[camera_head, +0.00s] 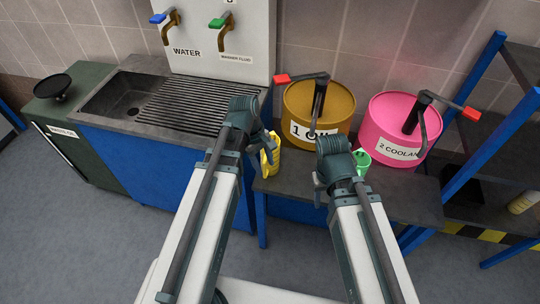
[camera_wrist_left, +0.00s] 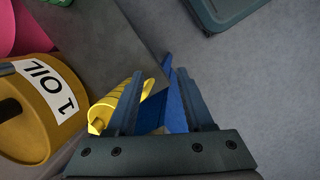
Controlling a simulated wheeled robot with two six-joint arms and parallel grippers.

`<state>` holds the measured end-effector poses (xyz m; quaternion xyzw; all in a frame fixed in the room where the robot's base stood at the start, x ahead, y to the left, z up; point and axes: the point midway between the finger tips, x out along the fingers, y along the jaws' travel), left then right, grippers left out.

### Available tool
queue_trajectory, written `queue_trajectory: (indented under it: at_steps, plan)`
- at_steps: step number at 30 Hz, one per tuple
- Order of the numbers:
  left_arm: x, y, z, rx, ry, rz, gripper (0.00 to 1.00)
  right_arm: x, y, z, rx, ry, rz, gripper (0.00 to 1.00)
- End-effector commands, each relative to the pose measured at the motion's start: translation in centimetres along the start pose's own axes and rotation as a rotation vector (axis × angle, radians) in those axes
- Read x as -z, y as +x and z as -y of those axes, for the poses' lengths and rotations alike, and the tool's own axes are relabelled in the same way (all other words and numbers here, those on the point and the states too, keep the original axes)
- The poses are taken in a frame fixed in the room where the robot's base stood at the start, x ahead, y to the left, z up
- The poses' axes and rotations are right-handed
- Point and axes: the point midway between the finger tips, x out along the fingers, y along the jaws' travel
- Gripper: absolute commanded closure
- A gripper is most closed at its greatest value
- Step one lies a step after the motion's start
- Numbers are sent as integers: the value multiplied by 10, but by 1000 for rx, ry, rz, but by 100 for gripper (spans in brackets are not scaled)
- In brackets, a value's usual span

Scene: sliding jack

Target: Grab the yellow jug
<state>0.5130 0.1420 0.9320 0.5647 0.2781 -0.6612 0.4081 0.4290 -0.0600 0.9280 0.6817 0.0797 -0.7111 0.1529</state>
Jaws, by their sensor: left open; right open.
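The yellow jug (camera_head: 273,157) stands near the left end of the dark table, in front of the yellow oil drum. My left gripper (camera_head: 265,148) is open right beside it and hides part of it in the head view. In the left wrist view the jug (camera_wrist_left: 108,107) lies mostly left of my open left gripper (camera_wrist_left: 162,100). One finger crosses in front of it, and a little yellow shows between the fingers. I cannot tell whether they touch. My right gripper (camera_head: 322,190) is open and empty at the table's front edge.
A green jug (camera_head: 362,159) stands behind my right gripper. The yellow oil drum (camera_head: 335,105) and pink coolant drum (camera_head: 380,122) stand on the table (camera_head: 405,195). A sink counter (camera_head: 125,120) is at left, and a blue-framed shelf (camera_head: 505,125) at right.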

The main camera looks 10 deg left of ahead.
Motion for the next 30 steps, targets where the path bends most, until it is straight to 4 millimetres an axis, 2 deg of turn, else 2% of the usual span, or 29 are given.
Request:
queue_trajectory:
  at_steps: [1, 3, 6, 9, 15, 20, 30]
  plan:
    - [19, -12, -3, -31, -150, 24, 48, 0, -6, -1, 0, 0, 0, 50]
    - [36, -21, -4, -64, -327, 58, 48, 0, -9, -1, 0, 0, 0, 50]
    - [54, -31, -3, -97, -519, 100, 48, 0, -12, -1, 0, 0, 0, 50]
    - [64, -37, -2, -116, -637, 128, 48, -1, -13, -1, 0, 0, 0, 50]
    - [69, -40, -2, -125, -702, 145, 48, 0, -13, -1, 0, 0, 0, 50]
    - [69, -32, -2, -124, -700, 143, 48, 0, -6, -1, 0, 0, 0, 50]
    - [66, 14, -9, -124, -696, 142, 48, 2, 37, 4, 0, 0, 0, 50]
